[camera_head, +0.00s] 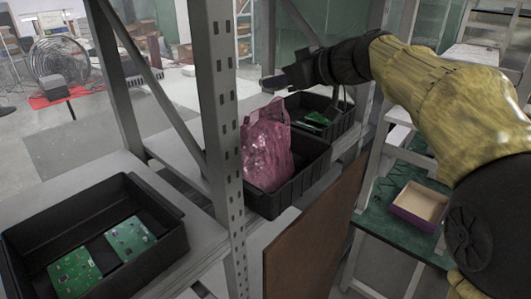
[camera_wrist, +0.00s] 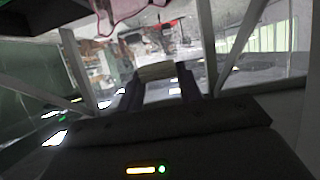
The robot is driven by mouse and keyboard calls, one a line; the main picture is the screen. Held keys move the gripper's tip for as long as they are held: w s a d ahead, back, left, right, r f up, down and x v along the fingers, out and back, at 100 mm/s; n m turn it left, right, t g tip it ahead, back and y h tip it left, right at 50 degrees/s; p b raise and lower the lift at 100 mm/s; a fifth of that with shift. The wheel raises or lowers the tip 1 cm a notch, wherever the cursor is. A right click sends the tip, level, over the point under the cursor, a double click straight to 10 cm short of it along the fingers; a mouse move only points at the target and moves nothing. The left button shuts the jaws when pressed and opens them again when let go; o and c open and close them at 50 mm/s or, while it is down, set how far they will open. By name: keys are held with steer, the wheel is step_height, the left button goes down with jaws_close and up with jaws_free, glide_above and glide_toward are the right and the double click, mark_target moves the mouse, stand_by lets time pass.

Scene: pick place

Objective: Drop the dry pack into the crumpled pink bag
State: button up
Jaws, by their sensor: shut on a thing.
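The crumpled pink bag (camera_head: 266,150) stands upright in a black bin (camera_head: 300,181) on the shelf, in the head view. Part of it shows upside down at the top of the wrist view (camera_wrist: 122,12). My gripper (camera_head: 274,82) is above and slightly right of the bag, apart from it. In the wrist view its two dark fingers are shut on a small pale pack (camera_wrist: 156,70), which I take as the dry pack. The pack is hard to make out in the head view.
A grey perforated shelf post (camera_head: 222,130) stands just left of the bag. A black bin with green circuit boards (camera_head: 183,232) is at the lower left. Another bin with green boards (camera_head: 347,112) is behind the bag. An open box (camera_head: 419,205) sits at right.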

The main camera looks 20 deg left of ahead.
steer(key=b, duration=0.3)
glide_above(281, 130)
steer(key=shift+a+f, duration=0.1)
steer(key=shift+f, duration=2.65)
steer(key=o, duration=1)
steer(key=shift+o, duration=0.2)
steer(key=shift+r, duration=0.1)
steer(key=b+v, duration=0.4)
steer(key=v, duration=1.3)
steer(key=shift+b, duration=0.35)
steer(key=shift+s, duration=0.1)
